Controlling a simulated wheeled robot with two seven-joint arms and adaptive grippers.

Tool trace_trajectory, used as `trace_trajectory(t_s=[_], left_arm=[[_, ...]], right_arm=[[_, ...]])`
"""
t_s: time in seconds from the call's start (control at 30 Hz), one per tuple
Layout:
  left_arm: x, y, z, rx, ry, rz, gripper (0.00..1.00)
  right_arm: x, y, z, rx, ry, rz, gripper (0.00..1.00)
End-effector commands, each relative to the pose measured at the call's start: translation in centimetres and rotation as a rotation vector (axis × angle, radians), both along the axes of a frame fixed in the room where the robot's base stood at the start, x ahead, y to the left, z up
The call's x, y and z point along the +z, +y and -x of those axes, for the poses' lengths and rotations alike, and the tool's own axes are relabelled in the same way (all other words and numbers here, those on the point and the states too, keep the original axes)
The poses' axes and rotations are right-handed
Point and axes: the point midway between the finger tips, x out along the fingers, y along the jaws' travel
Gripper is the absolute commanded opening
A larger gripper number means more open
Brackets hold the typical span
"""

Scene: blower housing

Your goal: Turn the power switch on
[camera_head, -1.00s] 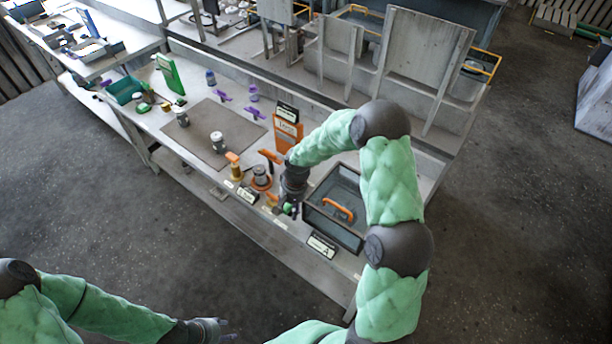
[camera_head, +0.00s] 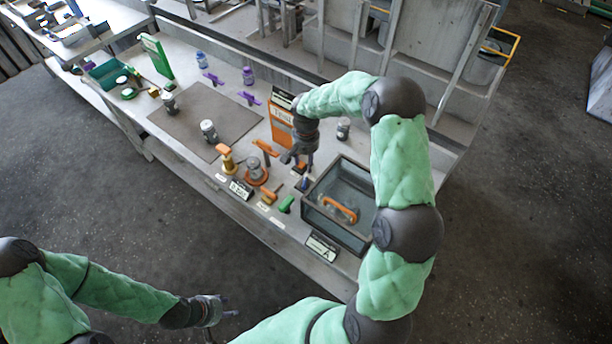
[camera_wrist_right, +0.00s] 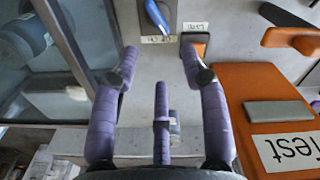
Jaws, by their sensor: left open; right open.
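In the right wrist view a blue lever (camera_wrist_right: 157,14) sits on a small grey base at the top edge; it looks like the power switch. Its upper part is cut off and its label is too small to read. In the head view a small blue part (camera_head: 303,184) shows just below my right gripper (camera_head: 299,163). My right gripper's purple fingers (camera_wrist_right: 159,52) are spread and empty, with the lever beyond their tips, apart from them. My left gripper (camera_head: 230,307) is open and empty, low in front of the bench.
An orange Test panel (camera_wrist_right: 275,115) stands close on the right in the wrist view. A clear-lidded box (camera_head: 357,232) with an orange handle sits right of the gripper.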

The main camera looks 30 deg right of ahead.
Motion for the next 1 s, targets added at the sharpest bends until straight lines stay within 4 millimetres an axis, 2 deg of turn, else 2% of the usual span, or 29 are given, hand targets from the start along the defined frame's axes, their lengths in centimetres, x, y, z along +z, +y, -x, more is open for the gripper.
trace_trajectory(t_s=[0.5, 0.7, 1.0], left_arm=[[-1.0, 0.0, 0.0, 0.000, 0.000, 0.000, 0.45], [-1.2, 0.0, 0.0, 0.000, 0.001, 0.000, 0.45], [-1.2, 0.0, 0.0, 0.000, 0.001, 0.000, 0.45]], right_arm=[[-8.3, 0.1, 0.1, 0.001, 0.002, -0.001, 0.45], [-9.8, 0.0, 0.1, 0.001, 0.001, -0.001, 0.45], [-10.0, 0.0, 0.0, 0.001, 0.000, 0.000, 0.45]])
